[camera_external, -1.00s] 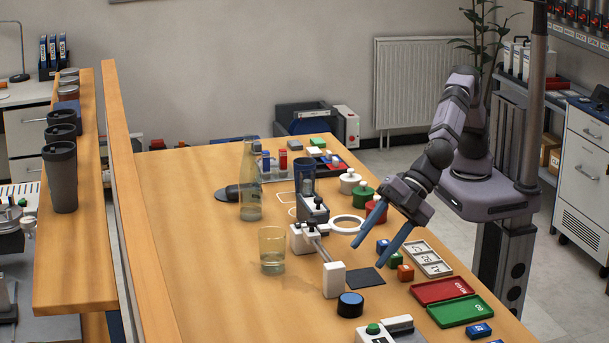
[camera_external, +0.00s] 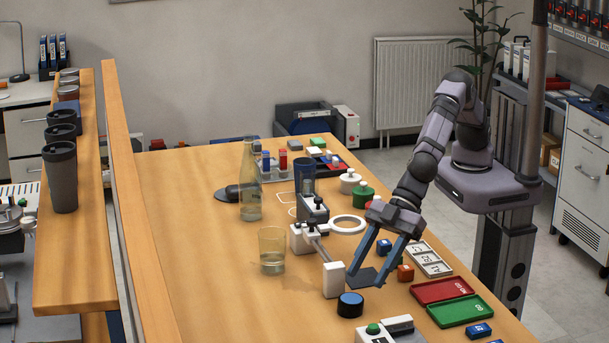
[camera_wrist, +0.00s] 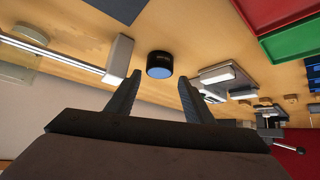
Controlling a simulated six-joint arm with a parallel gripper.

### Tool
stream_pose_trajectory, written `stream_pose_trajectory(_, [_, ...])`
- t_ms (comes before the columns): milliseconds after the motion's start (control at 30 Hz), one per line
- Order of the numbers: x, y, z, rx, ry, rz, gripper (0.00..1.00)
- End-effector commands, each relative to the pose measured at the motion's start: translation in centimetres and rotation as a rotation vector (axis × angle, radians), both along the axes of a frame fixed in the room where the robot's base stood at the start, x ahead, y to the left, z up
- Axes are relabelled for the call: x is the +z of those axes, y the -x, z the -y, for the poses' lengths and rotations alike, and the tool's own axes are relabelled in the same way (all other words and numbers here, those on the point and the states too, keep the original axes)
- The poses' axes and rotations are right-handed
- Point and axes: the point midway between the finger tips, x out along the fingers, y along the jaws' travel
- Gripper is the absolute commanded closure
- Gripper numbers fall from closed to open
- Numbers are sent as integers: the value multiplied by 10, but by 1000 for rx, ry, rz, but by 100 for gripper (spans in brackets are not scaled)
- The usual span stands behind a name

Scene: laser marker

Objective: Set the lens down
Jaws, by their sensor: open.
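The lens (camera_external: 350,305), a short black cylinder with a blue face, stands on the table near the front in the external view. In the wrist view the lens (camera_wrist: 160,65) shows just past my fingertips, in line with the gap between them. My gripper (camera_external: 366,281) is open and empty, pointing down above the table, behind and to the right of the lens. Its two fingers (camera_wrist: 160,78) are spread apart in the wrist view and do not appear to touch the lens.
A rail with a white end block (camera_external: 333,280) stands left of my fingers. A dark square pad (camera_external: 367,274) lies beneath them. Red (camera_external: 440,290) and green (camera_external: 460,311) trays lie to the right. A white box with a green button (camera_external: 374,330) stands in front.

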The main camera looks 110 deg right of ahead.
Motion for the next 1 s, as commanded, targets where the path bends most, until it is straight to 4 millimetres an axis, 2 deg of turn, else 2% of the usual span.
stream_pose_trajectory(233, [-10,-10,-5,1,1,0,52])
stream_pose_trajectory(533, [-14,-14,-7,0,1,1,52])
stream_pose_trajectory(1000, [-42,-38,-20,1,2,0,52])
